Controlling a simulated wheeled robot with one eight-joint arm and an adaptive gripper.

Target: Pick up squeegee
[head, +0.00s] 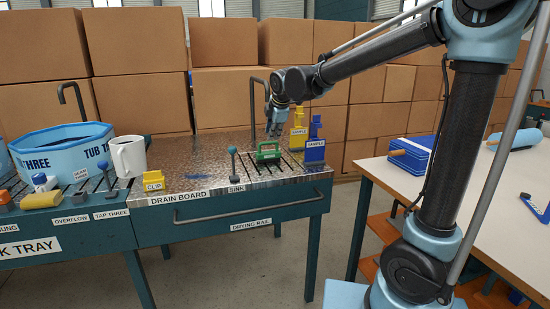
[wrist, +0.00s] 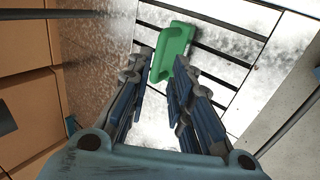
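A green item with a handle-like shape, which looks like the squeegee (head: 268,152), rests on the dark slats of the metal drain board. In the wrist view the green squeegee (wrist: 174,48) lies just beyond my fingertips, partly between their lines. My gripper (wrist: 160,80) has its two dark blue fingers apart with bare metal showing between them. In the head view my gripper (head: 275,128) points down just above and behind the green squeegee. I cannot tell whether a finger touches it.
A blue block (head: 315,145) and a yellow holder (head: 299,130) stand close to the right. A short rod with a ball top (head: 233,162) stands to the left. A tall bent pipe (head: 252,105) rises behind. A white mug (head: 128,156) and blue tub (head: 62,147) are further left.

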